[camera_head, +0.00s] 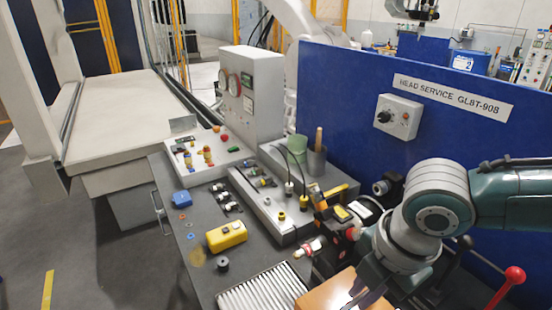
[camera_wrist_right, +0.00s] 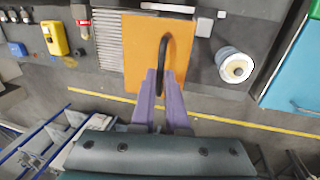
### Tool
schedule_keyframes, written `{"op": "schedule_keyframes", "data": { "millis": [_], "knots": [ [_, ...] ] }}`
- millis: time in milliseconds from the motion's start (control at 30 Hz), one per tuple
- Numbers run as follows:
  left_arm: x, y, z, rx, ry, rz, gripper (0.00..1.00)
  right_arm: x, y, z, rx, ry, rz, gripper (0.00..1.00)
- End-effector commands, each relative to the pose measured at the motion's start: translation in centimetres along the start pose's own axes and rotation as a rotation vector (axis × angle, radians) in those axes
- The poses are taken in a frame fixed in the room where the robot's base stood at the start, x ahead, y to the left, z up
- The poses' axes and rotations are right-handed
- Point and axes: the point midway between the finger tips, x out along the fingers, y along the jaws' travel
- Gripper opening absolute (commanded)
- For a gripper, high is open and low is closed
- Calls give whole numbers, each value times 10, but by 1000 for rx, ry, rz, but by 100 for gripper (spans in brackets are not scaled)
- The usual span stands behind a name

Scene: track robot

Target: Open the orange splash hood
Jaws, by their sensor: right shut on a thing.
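The orange splash hood (camera_head: 325,293) is partly in view at the bottom edge of the head view, beside the ribbed plate. In the right wrist view the hood (camera_wrist_right: 142,52) is a flat orange panel with a black bar handle (camera_wrist_right: 163,50) near its right side. My right gripper (camera_wrist_right: 162,76) has its purple fingers on either side of the handle and is shut on it. In the head view my right gripper (camera_head: 360,294) is at the hood's right side, partly cut off by the frame. How far the hood is raised is hard to tell. My left gripper is not in view.
A ribbed plate (camera_head: 262,292) and a yellow box (camera_head: 226,236) lie on the grey bench left of the hood. A blue panel (camera_head: 340,95) stands behind. A red-knobbed lever (camera_head: 513,275) is at the right. A white-topped cylinder (camera_wrist_right: 234,67) is right of the hood.

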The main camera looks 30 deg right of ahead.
Motion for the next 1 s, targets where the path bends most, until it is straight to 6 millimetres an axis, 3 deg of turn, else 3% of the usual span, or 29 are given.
{"op": "schedule_keyframes", "data": {
  "millis": [400,433,667,1000],
  "knots": [
    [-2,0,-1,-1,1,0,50,0,-2,0,0,2,2,0],
    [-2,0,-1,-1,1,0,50,0,-2,0,0,2,2,14],
    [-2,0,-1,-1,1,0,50,0,-2,0,0,1,1,40],
    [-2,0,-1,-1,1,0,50,-3,-2,0,0,0,1,42]
  ]
}}
